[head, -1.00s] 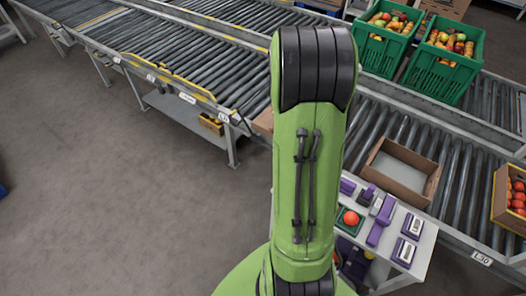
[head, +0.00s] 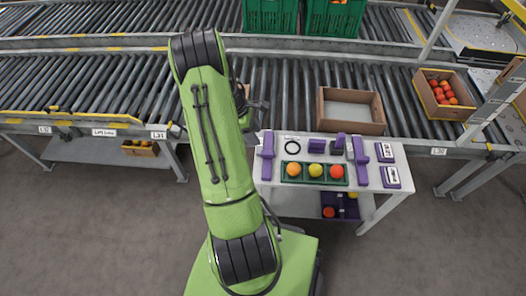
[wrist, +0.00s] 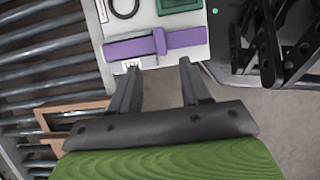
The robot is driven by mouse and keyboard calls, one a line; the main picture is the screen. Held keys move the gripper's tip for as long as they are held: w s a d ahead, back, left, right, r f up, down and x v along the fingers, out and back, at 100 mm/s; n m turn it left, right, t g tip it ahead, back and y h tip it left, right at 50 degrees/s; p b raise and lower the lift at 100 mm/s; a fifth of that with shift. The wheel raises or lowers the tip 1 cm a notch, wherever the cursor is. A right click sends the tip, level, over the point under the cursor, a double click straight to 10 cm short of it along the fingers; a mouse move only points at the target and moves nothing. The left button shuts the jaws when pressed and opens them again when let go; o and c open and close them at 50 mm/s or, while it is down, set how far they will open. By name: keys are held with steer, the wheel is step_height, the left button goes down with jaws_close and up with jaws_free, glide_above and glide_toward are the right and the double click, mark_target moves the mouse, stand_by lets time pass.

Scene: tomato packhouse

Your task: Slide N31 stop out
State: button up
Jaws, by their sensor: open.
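I cannot pick out a stop marked N31 in either view. The roller conveyor's front rail (head: 200,133) carries an L31 label (head: 158,134) left of my arm and an L30 label (head: 438,151) at the right. My gripper (wrist: 158,68) is open and empty in the wrist view, its fingers apart. Beyond the fingertips lies a purple bar-shaped tool (wrist: 160,42) on the cart top; I cannot tell the height between them. In the head view my gripper (head: 263,105) is partly hidden behind my arm, above the conveyor's near edge.
A white cart (head: 365,165) stands against the conveyor, holding purple tools, a black ring (head: 292,147) and a green tray (head: 302,179) with three round fruits. An empty carton (head: 350,127) and a tomato carton (head: 465,112) sit on the rollers. Green crates (head: 335,17) stand behind. The front floor is clear.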

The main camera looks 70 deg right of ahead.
mark_target(268, 152)
steer(key=b+x, duration=0.2)
steer(key=x, duration=0.8)
steer(key=shift+s+f+b, duration=0.1)
steer(key=shift+f+b, duration=0.3)
jaws_close()
